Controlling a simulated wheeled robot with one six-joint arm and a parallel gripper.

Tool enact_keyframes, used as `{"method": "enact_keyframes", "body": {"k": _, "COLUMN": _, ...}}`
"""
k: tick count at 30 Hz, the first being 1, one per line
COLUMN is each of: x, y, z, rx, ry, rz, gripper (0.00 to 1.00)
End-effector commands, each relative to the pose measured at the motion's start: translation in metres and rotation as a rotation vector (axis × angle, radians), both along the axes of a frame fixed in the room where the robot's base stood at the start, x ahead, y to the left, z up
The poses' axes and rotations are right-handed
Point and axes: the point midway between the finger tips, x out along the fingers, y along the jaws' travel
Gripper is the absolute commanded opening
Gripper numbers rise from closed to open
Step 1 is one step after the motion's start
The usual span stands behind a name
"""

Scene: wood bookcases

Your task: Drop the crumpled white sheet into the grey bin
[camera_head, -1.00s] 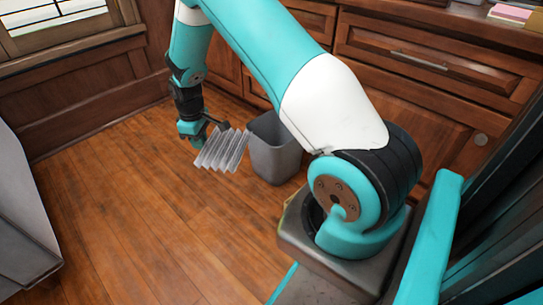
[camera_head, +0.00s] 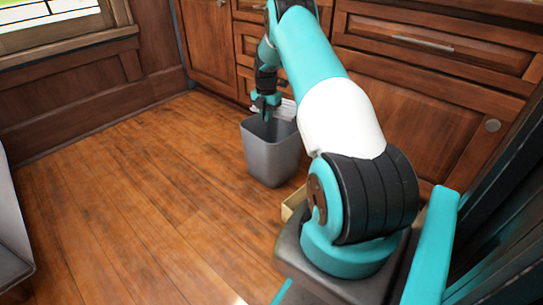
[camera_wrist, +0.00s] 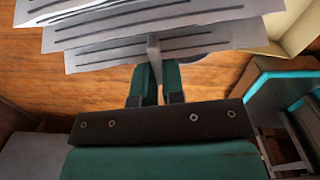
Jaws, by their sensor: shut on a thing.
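The crumpled white sheet (camera_wrist: 150,35) is pleated, with dark printed lines, and fills the top of the wrist view. My gripper (camera_wrist: 154,72) is shut on its edge. In the head view, my gripper (camera_head: 264,112) is over the grey bin (camera_head: 270,160), near its rim. A small pale part of the sheet (camera_head: 287,109) shows just right of the gripper, at the bin's opening. The rest of it is hidden there by my arm. The bin stands upright on the floor, and its inside is mostly out of sight.
Wooden cabinets (camera_head: 430,80) stand close behind the bin. A tan open box (camera_head: 292,203) is on the floor between the bin and my base. A grey object (camera_head: 12,235) is at the left edge. The wooden floor (camera_head: 130,200) left of the bin is clear.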

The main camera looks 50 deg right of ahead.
Motion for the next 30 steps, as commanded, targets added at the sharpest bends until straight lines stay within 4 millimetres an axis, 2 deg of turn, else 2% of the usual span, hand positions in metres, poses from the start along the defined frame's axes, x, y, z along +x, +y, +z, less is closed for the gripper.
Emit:
{"method": "enact_keyframes", "body": {"k": 1, "x": 0.000, "y": 0.000, "z": -0.009, "rx": 0.000, "ry": 0.000, "rz": 0.000, "gripper": 0.00}}
{"method": "enact_keyframes", "body": {"k": 6, "x": 0.000, "y": 0.001, "z": -0.031, "rx": 0.000, "ry": 0.000, "rz": -0.001, "gripper": 0.00}}
{"method": "enact_keyframes", "body": {"k": 12, "x": 0.000, "y": 0.001, "z": -0.051, "rx": -0.001, "ry": 0.000, "rz": -0.001, "gripper": 0.00}}
{"method": "enact_keyframes", "body": {"k": 22, "x": 0.000, "y": 0.001, "z": -0.052, "rx": -0.001, "ry": 0.000, "rz": -0.002, "gripper": 0.00}}
{"method": "enact_keyframes", "body": {"k": 24, "x": 0.000, "y": 0.001, "z": -0.052, "rx": -0.001, "ry": 0.000, "rz": -0.002, "gripper": 0.21}}
{"method": "enact_keyframes", "body": {"k": 26, "x": 0.000, "y": 0.001, "z": -0.052, "rx": -0.001, "ry": 0.000, "rz": -0.002, "gripper": 0.35}}
{"method": "enact_keyframes", "body": {"k": 27, "x": 0.000, "y": 0.001, "z": -0.052, "rx": 0.000, "ry": 0.000, "rz": -0.002, "gripper": 0.39}}
{"method": "enact_keyframes", "body": {"k": 30, "x": 0.000, "y": 0.001, "z": -0.052, "rx": -0.001, "ry": 0.000, "rz": -0.002, "gripper": 0.39}}
